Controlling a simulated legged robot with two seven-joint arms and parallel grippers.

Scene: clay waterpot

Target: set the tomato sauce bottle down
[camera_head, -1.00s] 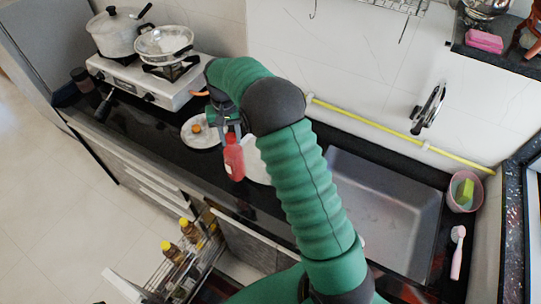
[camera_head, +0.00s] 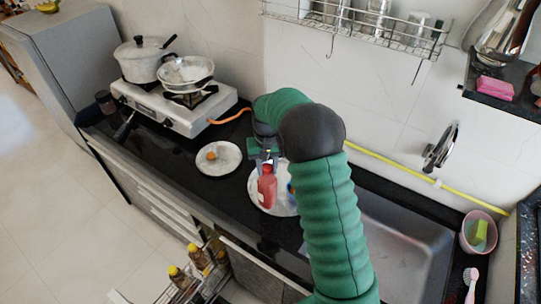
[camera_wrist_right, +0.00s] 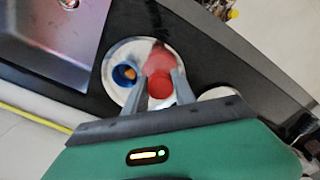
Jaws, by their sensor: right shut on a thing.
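The red tomato sauce bottle (camera_head: 267,188) is in my right gripper (camera_head: 266,160), over or on the large white plate (camera_head: 258,205) on the black counter. In the right wrist view the bottle (camera_wrist_right: 160,62) sits between the two fingers of my right gripper (camera_wrist_right: 160,85), which are shut on it. Its red cap faces the camera, and the plate (camera_wrist_right: 113,52) lies behind it. I cannot tell whether the bottle's base touches the plate. My left gripper is not in view.
A blue cup (camera_wrist_right: 124,75) stands on the plate beside the bottle. A smaller plate (camera_head: 229,165) with an orange item (camera_head: 211,156) is to the left. The stove (camera_head: 190,118) with pots is further left. The sink (camera_head: 405,240) is to the right.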

